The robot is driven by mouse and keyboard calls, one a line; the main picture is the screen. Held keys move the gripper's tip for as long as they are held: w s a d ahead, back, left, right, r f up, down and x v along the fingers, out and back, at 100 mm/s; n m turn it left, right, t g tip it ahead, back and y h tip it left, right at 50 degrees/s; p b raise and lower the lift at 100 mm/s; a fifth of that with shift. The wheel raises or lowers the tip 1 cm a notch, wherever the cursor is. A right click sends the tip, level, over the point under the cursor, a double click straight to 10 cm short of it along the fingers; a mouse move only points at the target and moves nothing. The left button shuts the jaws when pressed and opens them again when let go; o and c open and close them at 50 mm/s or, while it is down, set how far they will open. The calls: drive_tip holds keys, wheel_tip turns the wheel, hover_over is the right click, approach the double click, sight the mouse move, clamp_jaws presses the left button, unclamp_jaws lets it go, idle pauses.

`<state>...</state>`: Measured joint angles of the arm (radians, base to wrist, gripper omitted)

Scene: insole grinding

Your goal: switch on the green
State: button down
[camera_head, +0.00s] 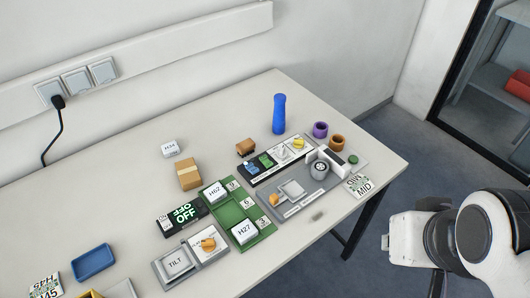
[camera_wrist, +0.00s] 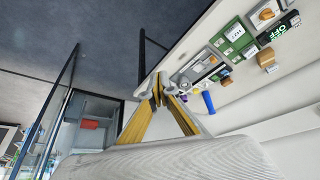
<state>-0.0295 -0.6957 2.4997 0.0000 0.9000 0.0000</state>
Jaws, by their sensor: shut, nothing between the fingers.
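A black panel (camera_head: 278,163) near the middle back of the table carries a blue switch (camera_head: 251,168) and a green switch (camera_head: 266,160). I cannot tell how the green switch is set. A small green round piece (camera_head: 353,159) sits at the right end of the grey machine. A black box reading OFF in green and white (camera_head: 183,214) stands at the front; in the wrist view this box shows at the upper right (camera_wrist: 284,27). My gripper (camera_wrist: 163,88) is shut and empty, off the table's edge. My arm shows at the right of the head view; the fingers are not visible there.
A green tray (camera_head: 228,213) holds white blocks H62 and H27. A grey machine (camera_head: 290,205), a TILT panel (camera_head: 190,258), a tall blue cylinder (camera_head: 279,114), purple (camera_head: 320,130) and orange (camera_head: 337,143) cups, a cardboard box (camera_head: 189,174) and a blue tray (camera_head: 93,262) stand around.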

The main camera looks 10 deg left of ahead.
drive_tip(key=n+g+y, duration=0.2)
drive_tip(key=n+y, duration=0.1)
drive_tip(key=n, duration=0.6)
hover_over(265, 160)
drive_tip(key=s+d, duration=0.3)
wheel_tip(265, 160, down, 10)
drive_tip(key=shift+r, duration=0.2)
drive_tip(key=shift+f, duration=0.15)
drive_tip(key=shift+s+d+x, duration=0.1)
drive_tip(key=shift+x, duration=2.15)
drive_tip(key=shift+s+d+x, duration=0.1)
drive_tip(key=shift+d+x, duration=0.05)
drive_tip(key=shift+x, duration=2.15)
drive_tip(key=shift+s+d+x, duration=0.1)
drive_tip(key=shift+x, duration=2.15)
drive_tip(key=shift+f, duration=0.2)
drive_tip(key=shift+f, duration=0.1)
